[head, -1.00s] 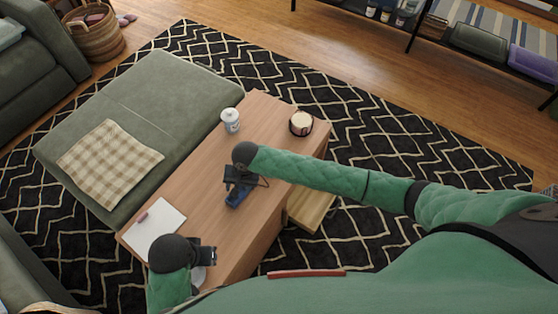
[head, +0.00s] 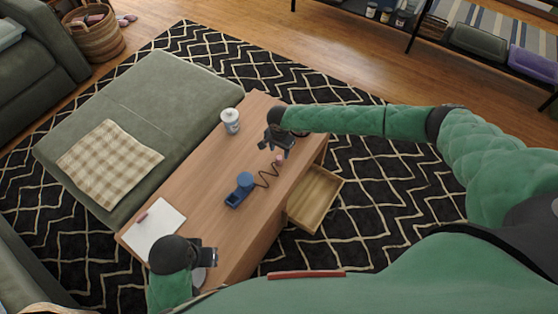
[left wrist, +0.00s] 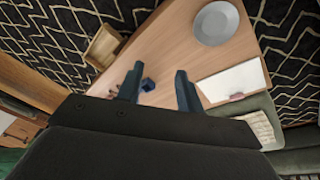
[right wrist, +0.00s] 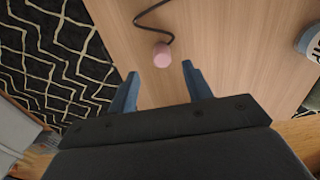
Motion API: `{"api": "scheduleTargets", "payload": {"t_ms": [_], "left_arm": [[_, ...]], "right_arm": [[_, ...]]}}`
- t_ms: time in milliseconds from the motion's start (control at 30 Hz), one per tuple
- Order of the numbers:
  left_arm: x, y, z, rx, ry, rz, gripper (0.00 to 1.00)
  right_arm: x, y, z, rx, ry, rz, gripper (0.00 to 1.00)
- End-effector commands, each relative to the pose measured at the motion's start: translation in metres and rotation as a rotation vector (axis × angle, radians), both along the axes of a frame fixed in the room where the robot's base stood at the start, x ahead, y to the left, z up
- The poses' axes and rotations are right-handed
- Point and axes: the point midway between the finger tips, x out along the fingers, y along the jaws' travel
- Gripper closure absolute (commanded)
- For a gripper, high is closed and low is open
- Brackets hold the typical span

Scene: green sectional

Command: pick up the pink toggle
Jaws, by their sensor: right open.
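The pink toggle (right wrist: 162,56) is a small pink knob at the end of a dark cord in the right wrist view. In the head view the toggle (head: 280,160) lies on the wooden table (head: 205,180), and the cord zigzags to a blue object (head: 241,190). My right gripper (right wrist: 160,78) is open and empty; the toggle shows just ahead of and between its fingertips, apart from them. In the head view my right gripper (head: 272,145) is above the table beside the toggle. My left gripper (left wrist: 158,74) is open and empty above the table's near end.
An open wooden drawer (head: 314,199) sticks out from the table's right side. A white lidded jar (head: 231,121) stands near the far end. A clipboard with paper (head: 153,228) lies at the near left. A grey plate (left wrist: 216,24) shows in the left wrist view.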

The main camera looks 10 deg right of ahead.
Motion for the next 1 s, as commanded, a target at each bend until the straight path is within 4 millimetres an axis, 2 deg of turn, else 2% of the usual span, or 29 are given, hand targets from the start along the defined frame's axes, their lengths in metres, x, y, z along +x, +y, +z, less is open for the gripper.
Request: {"api": "scheduleTargets", "payload": {"t_ms": [267,400,500,700,867,1000], "left_arm": [[-0.003,0.008,0.009,0.016,0.018,0.008,0.64],[-0.006,0.014,0.017,0.030,0.035,0.014,0.64],[-0.004,0.014,0.014,0.030,0.032,0.017,0.64],[-0.001,0.012,-0.005,0.031,0.043,0.016,0.64],[0.001,0.011,-0.002,0.030,0.037,0.015,0.64],[0.002,0.011,0.001,0.029,0.030,0.016,0.64]], "right_arm": [[0.002,0.001,-0.024,-0.001,-0.001,0.002,0.50],[0.004,0.001,-0.043,-0.001,-0.001,0.002,0.50],[0.003,0.001,-0.057,-0.001,-0.001,0.002,0.50],[0.003,0.001,-0.066,-0.001,-0.001,0.002,0.50],[0.003,0.001,-0.066,0.000,0.000,0.002,0.50],[0.003,0.001,-0.066,0.000,0.000,0.002,0.78]]}}
